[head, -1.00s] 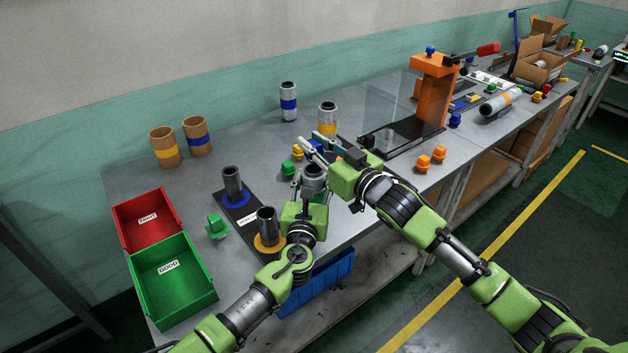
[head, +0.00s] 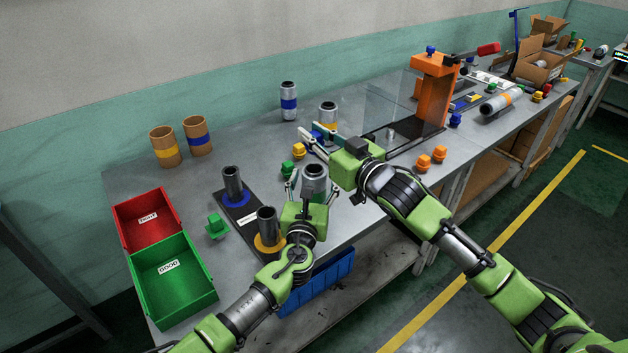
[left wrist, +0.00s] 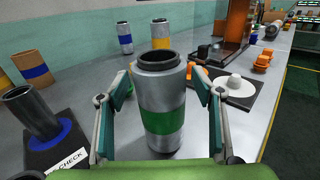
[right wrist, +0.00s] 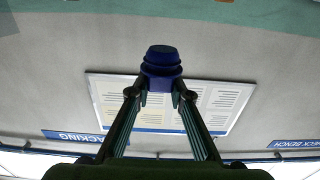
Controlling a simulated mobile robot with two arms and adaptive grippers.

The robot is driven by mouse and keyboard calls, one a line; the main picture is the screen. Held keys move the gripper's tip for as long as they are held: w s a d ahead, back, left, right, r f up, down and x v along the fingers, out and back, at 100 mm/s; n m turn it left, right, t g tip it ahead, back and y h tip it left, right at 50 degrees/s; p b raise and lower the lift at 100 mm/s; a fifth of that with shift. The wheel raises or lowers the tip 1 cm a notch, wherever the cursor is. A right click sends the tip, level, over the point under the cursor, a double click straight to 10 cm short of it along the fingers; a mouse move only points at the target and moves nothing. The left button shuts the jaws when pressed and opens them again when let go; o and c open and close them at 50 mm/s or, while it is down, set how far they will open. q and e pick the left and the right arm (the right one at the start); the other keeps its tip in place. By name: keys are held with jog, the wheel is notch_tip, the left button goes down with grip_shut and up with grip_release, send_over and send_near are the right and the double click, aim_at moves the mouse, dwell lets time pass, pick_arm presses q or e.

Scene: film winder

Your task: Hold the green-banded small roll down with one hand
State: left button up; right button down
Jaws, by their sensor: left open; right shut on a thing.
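The green-banded small roll (left wrist: 163,108) stands upright in the left wrist view, grey with a dark hollow core. Its top (head: 314,170) shows in the head view; my left gripper hides its lower part there. My left gripper (head: 313,180) is open, one finger on each side of the roll, with a visible gap at the left finger. My right gripper (head: 311,131) is above and beyond the roll in the head view. It is shut on a dark blue plug (right wrist: 162,66), which shows at its fingertips in the right wrist view.
A dark check board (head: 241,215) with two dark posts lies left of my left gripper. A yellow-banded roll (head: 328,113) and a blue-banded roll (head: 288,101) stand behind. Red (head: 147,219) and green (head: 174,281) bins sit at the left. The orange winder (head: 433,92) is at the right.

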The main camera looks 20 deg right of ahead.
pick_arm(q)
jog(key=v, duration=1.2)
